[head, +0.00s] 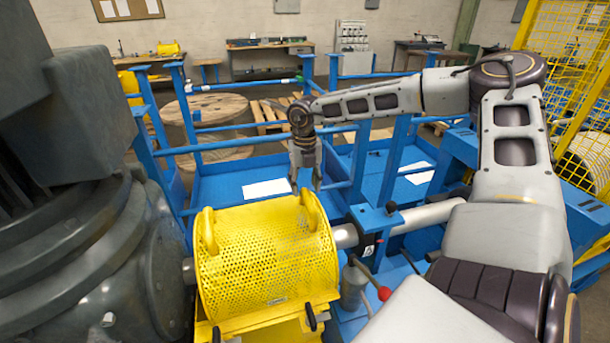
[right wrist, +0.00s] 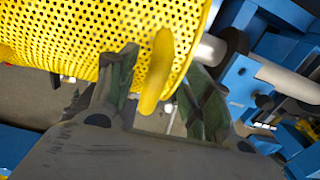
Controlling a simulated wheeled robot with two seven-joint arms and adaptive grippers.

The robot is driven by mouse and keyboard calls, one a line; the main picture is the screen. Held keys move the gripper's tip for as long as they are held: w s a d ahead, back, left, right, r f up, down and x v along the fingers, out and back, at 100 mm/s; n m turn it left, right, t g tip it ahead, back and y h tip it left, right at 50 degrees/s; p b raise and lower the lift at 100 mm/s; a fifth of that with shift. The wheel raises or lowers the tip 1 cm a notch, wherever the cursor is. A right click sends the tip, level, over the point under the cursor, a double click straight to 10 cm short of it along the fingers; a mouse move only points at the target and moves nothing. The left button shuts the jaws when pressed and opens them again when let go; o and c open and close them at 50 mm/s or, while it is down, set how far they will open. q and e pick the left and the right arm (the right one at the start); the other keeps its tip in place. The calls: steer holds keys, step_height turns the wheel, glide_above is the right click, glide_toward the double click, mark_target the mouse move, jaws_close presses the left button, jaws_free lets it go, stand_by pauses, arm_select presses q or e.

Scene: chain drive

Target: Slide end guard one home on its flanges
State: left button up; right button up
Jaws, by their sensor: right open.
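A yellow perforated half-round guard (head: 265,255) sits over the shaft line in the head view, with one handle at its left end (head: 208,232) and one at its right end (head: 312,209). I take it to be end guard one. Yellow flanges (head: 262,326) show below its front edge, with black knobs; whether it is fully seated I cannot tell. My right gripper (head: 307,184) is open over the right-end handle. In the right wrist view its fingers (right wrist: 160,68) stand on either side of the handle (right wrist: 155,85), with no clear grip. My left gripper is not in view.
A large dark grey machine housing (head: 90,240) fills the left. A steel shaft (head: 425,215) runs right from the guard. A red-knobbed lever (head: 384,293) stands in front. Blue rails (head: 240,147) lie behind, and a yellow mesh fence (head: 575,60) at far right.

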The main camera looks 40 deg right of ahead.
mark_target(305, 189)
steer(key=shift+f, duration=1.95)
jaws_close()
